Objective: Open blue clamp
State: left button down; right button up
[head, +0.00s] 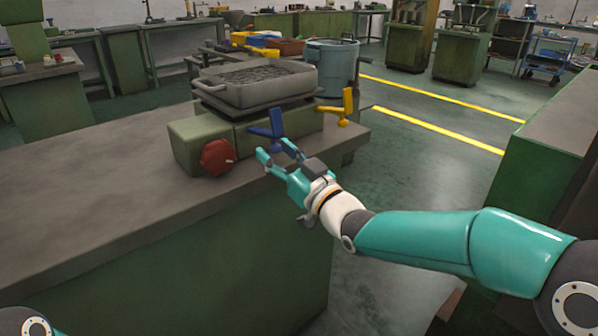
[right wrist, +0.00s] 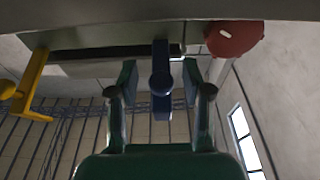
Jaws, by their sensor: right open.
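The blue clamp (head: 276,123) is a lever on the front side of the green machine base on the workbench, between a red knob and a yellow clamp. My right gripper (head: 273,150) is open just in front of and below it, fingers pointing at it. In the right wrist view the blue clamp (right wrist: 160,82) appears between the two spread fingers (right wrist: 158,92), with gaps on both sides; whether it is touched cannot be told. My left gripper is out of view.
The red knob (head: 217,157) is left of the blue clamp; the yellow clamp (head: 348,108) is right of it. A grey metal tray (head: 255,92) tops the machine. A blue-grey barrel (head: 332,72) stands behind. The workbench (head: 90,195) is clear at left.

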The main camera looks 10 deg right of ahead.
jog(key=v, duration=1.1)
jog(key=shift+f, duration=0.1)
